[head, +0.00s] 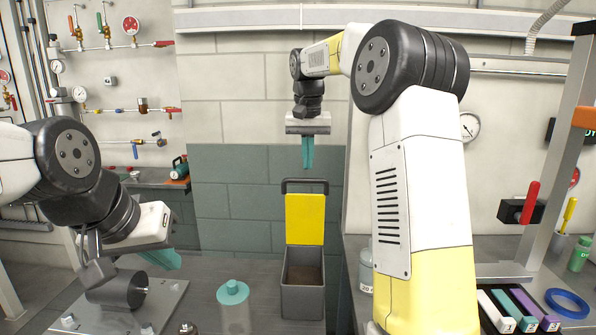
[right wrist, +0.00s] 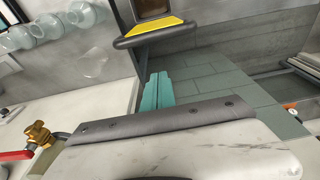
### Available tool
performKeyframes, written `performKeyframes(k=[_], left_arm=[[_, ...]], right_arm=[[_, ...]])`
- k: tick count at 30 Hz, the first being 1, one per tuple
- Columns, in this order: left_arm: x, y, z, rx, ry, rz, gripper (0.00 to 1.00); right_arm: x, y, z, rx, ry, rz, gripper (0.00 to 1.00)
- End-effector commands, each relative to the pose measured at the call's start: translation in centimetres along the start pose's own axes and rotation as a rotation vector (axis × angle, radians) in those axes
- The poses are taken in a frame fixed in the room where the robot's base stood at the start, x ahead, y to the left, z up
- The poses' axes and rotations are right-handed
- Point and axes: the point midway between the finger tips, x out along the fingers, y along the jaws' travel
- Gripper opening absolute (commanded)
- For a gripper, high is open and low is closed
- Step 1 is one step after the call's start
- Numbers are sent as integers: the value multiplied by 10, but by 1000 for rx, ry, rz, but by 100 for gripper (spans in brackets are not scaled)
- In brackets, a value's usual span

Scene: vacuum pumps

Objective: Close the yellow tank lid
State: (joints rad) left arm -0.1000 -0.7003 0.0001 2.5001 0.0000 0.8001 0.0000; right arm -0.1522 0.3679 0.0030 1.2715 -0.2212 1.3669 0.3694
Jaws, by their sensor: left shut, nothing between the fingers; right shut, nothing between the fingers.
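The tank (head: 303,290) is a grey open box on the bench in the middle of the head view. Its yellow lid (head: 305,218) stands upright at the back edge, open, with a dark handle (head: 305,183) on top. My right gripper (head: 307,165) is shut and empty, pointing down above the handle, apart from it in the picture. In the right wrist view the teal fingers (right wrist: 157,90) are together, and the yellow lid (right wrist: 155,29) shows beyond them at the top. My left gripper (head: 174,260) is shut and empty at the left, away from the tank.
A teal-capped clear container (head: 233,295) stands left of the tank. A metal plate with a cylinder (head: 118,290) is at the left. A pale canister (head: 366,268) stands right of the tank, partly behind my right arm. Colored blocks and a blue ring (head: 568,303) lie far right.

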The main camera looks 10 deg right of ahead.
Motion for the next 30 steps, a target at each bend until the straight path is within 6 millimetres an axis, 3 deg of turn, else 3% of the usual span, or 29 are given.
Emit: performKeyframes(k=[4, 12, 30], left_arm=[[0, 0, 0, 0, 0, 0, 0], [0, 0, 0, 0, 0, 0, 0], [0, 0, 0, 0, 0, 0, 0]], right_arm=[[31, 0, 1, 0, -4, 1, 0], [15, 0, 34, 0, 1, -1, 0], [12, 0, 42, -1, 18, -1, 0]])
